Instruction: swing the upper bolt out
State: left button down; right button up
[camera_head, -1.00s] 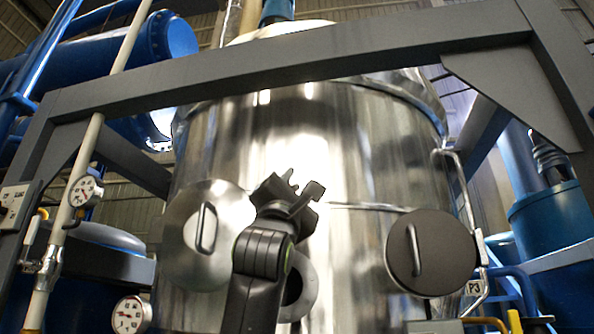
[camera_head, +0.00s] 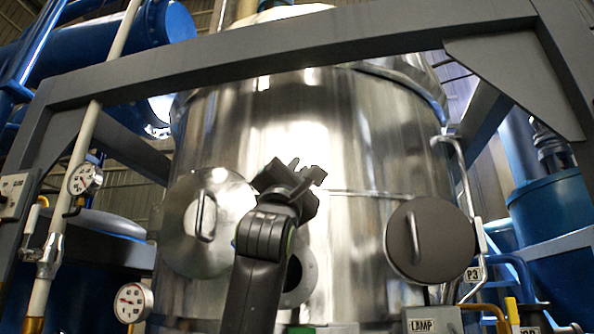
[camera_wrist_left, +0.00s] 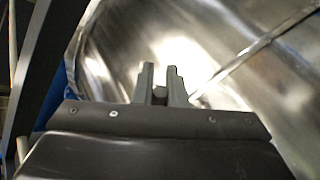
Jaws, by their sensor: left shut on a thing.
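My left gripper (camera_head: 292,172) is in the middle of the head view, in front of the shiny steel vessel (camera_head: 345,130). In the left wrist view its two fingers (camera_wrist_left: 160,80) stand close together around a small dark piece (camera_wrist_left: 159,93), which seems to be the upper bolt. Only a little of this piece shows. A round steel cover (camera_head: 180,235) with a bar handle is left of my gripper. A flanged round port (camera_head: 308,265) is below it, partly hidden by my arm. My right gripper is not in view.
A dark round cover (camera_head: 445,240) with a handle is on the vessel's right. A grey frame beam (camera_head: 290,52) crosses above. A pale pipe with gauges (camera_head: 85,180) stands at left. A P3 tag (camera_head: 473,274) hangs by a pipe at right.

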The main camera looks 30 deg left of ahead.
pick_arm(q)
jog(key=shift+y, duration=0.3)
jog(key=w+n+g+y, duration=0.1)
jog(key=y, duration=0.2)
jog(key=w+n+g+y, duration=0.1)
jog(key=w+n+y, duration=0.1)
jog(key=y, duration=0.1)
jog(key=w+d+n+g+y+p, duration=0.1)
jog(key=y, duration=0.3)
jog(key=shift+w+n+g, duration=0.15)
jog(key=shift+n+g, duration=0.15)
jog(key=shift+g, duration=0.1)
jog(key=c, duration=1.5)
grip_release()
